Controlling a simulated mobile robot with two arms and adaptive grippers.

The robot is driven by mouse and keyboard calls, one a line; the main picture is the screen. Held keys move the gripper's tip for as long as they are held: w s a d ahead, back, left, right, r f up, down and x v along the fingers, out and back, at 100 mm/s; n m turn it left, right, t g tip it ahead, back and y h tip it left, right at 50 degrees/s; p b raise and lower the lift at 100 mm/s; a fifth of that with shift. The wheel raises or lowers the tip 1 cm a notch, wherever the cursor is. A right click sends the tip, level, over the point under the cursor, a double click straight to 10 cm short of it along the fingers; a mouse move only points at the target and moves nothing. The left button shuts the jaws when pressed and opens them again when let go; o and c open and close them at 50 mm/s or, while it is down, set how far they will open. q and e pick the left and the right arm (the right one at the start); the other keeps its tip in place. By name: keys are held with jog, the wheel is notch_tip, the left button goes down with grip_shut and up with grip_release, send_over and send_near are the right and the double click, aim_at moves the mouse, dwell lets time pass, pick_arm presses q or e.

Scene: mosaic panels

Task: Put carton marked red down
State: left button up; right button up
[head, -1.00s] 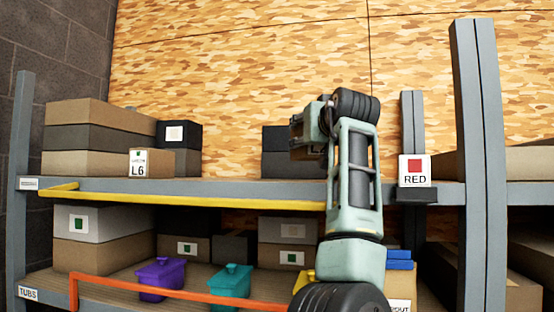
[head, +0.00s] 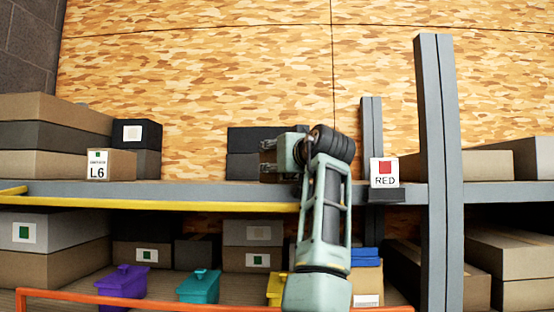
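A white sign with a red square and the word RED (head: 385,173) stands at the upper shelf's edge, right of the gripper. I see no carton bearing a red mark. A small brown carton marked L6 (head: 110,164) with a green mark sits on the upper shelf at left.
The upper shelf (head: 230,193) has a yellow strip along its left front. Dark boxes (head: 246,140) stand behind the gripper. A grey post (head: 440,180) rises right of the sign. Below are purple (head: 123,283) and teal (head: 199,288) tubs behind an orange rail (head: 150,302).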

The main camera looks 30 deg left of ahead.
pick_arm(q)
jog(key=o, duration=0.4)
jog(key=shift+w+d+r, duration=0.1)
jog(key=shift+w+d, duration=0.05)
jog(key=shift+d, duration=0.5)
jog(key=shift+a, duration=0.1)
jog(key=shift+s+a, duration=0.2)
jog(key=shift+s, duration=0.1)
jog(key=shift+a+r, duration=0.1)
jog(key=d+b, duration=0.1)
jog(key=s+d+b, duration=0.1)
jog(key=shift+s+d+f, duration=0.15)
jog(key=shift+d+f, duration=0.15)
jog(key=shift+f, duration=0.1)
jog(key=b+v, duration=0.1)
jog(key=v, duration=0.2)
jog(key=b+v, duration=0.1)
jog(key=v, duration=0.2)
jog(key=b+v, duration=0.1)
jog(key=v, duration=0.2)
jog(key=shift+s+r+b, duration=0.2)
jog(key=shift+r+b, duration=0.2)
pick_arm(e)
notch_tip(320, 180, down, 6)
jog(key=w+d, duration=0.1)
jog(key=d, duration=0.1)
jog(key=shift+d+r, duration=0.15)
jog(key=shift+d, duration=0.05)
pick_arm(q)
jog(key=shift+w+a+f, duration=0.1)
